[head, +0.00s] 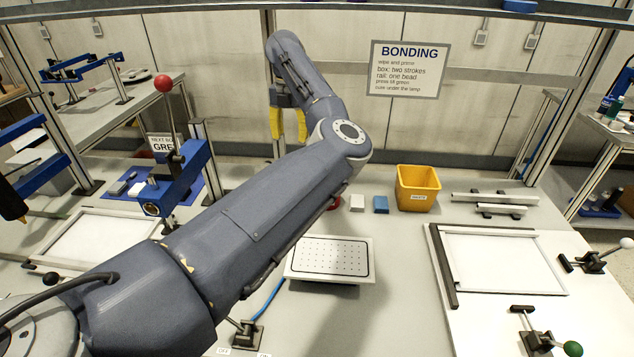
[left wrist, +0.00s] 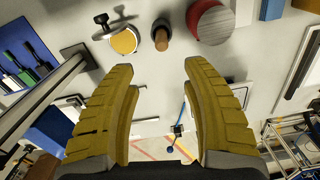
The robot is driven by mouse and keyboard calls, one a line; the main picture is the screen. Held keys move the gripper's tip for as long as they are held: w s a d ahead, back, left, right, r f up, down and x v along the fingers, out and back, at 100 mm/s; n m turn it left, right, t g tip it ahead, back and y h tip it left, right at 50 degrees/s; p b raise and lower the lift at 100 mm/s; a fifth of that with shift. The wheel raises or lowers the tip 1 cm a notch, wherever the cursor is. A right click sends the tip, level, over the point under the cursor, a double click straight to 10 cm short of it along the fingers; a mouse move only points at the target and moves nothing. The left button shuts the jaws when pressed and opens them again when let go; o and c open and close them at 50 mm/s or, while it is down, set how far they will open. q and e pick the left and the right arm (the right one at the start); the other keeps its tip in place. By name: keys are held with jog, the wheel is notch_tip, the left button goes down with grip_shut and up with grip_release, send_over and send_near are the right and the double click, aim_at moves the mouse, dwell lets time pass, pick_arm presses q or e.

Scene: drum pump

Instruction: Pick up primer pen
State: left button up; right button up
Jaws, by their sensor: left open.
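My left gripper (head: 288,122) is open and empty, raised above the back of the bench with its yellow fingers pointing down. In the left wrist view its spread fingers (left wrist: 158,72) have only bare bench between their tips. A brown, round-ended stick in a dark holder (left wrist: 161,36) stands just beyond the gap; it may be the primer pen, but I cannot tell for sure. My arm hides that spot in the head view. My right gripper is out of view.
A yellow bin (head: 417,188), a blue block (head: 381,204) and a white block (head: 357,202) stand at the back. A dotted white plate (head: 330,258) lies mid-bench. A blue press (head: 175,185) stands left. A white framed panel (head: 500,262) with clamps is at right.

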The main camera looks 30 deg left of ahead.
pick_arm(q)
notch_tip(320, 180, down, 18)
jog(key=shift+d+r, duration=0.15)
jog(key=shift+r, duration=0.1)
dwell(0.6)
jog(key=shift+c, duration=0.3)
grip_shut()
